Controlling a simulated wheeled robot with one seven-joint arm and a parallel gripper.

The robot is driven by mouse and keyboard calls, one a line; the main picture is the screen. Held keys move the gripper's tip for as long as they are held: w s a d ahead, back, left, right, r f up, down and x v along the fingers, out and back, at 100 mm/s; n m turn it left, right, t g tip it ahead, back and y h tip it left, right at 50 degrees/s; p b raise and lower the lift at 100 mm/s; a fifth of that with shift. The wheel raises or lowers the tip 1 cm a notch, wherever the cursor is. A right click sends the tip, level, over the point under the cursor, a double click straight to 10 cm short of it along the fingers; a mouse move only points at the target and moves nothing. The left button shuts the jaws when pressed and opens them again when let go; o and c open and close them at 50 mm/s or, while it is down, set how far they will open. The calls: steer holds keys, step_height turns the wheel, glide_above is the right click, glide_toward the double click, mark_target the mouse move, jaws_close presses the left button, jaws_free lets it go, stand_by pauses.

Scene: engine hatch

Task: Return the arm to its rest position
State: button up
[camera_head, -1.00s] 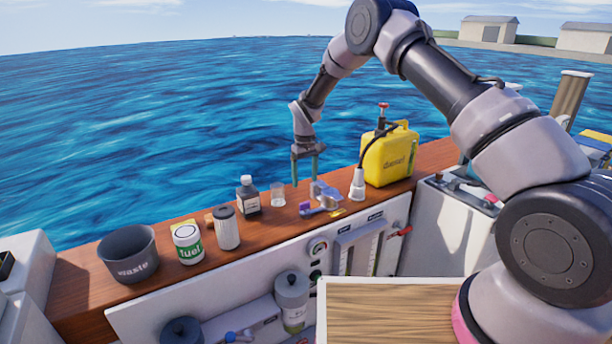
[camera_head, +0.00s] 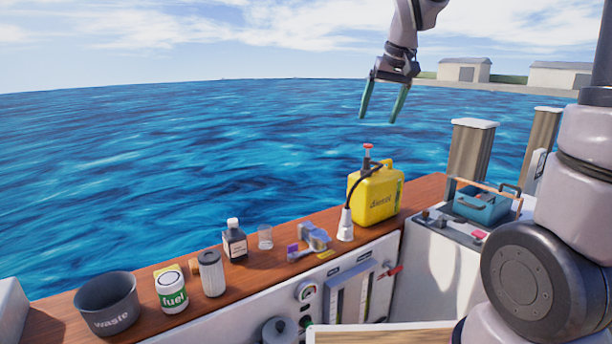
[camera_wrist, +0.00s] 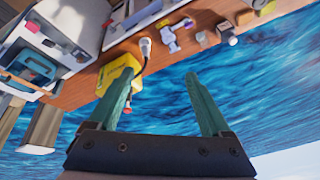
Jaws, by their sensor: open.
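My gripper (camera_head: 383,117) is raised high, well above the wooden ledge and in front of the sea in the head view. Its two green fingers are spread apart with nothing between them. The wrist view also shows the open gripper (camera_wrist: 163,108), with water between and beyond the fingers. My arm's upper links rise along the right of the head view, and part of the arm is out of frame at the top.
On the wooden ledge (camera_head: 245,283) stand a waste bin (camera_head: 108,304), fuel can (camera_head: 171,290), filter (camera_head: 211,273), dark bottle (camera_head: 235,241), clear cup (camera_head: 265,238), blue-grey tool (camera_head: 314,237) and yellow diesel can (camera_head: 375,196). A blue toolbox (camera_head: 482,206) sits at right. The air around my gripper is clear.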

steer(key=s+d+r+m+t, duration=0.1)
steer(key=s+d+m, duration=0.1)
steer(key=s, duration=0.8)
steer(key=s+d+r+m+t, duration=0.1)
steer(key=s+d, duration=0.4)
steer(key=s, duration=0.5)
steer(key=shift+r+m+t, duration=0.15)
steer(key=shift+m+t, duration=0.45)
steer(key=shift+w, duration=0.15)
steer(key=shift+c, duration=0.2)
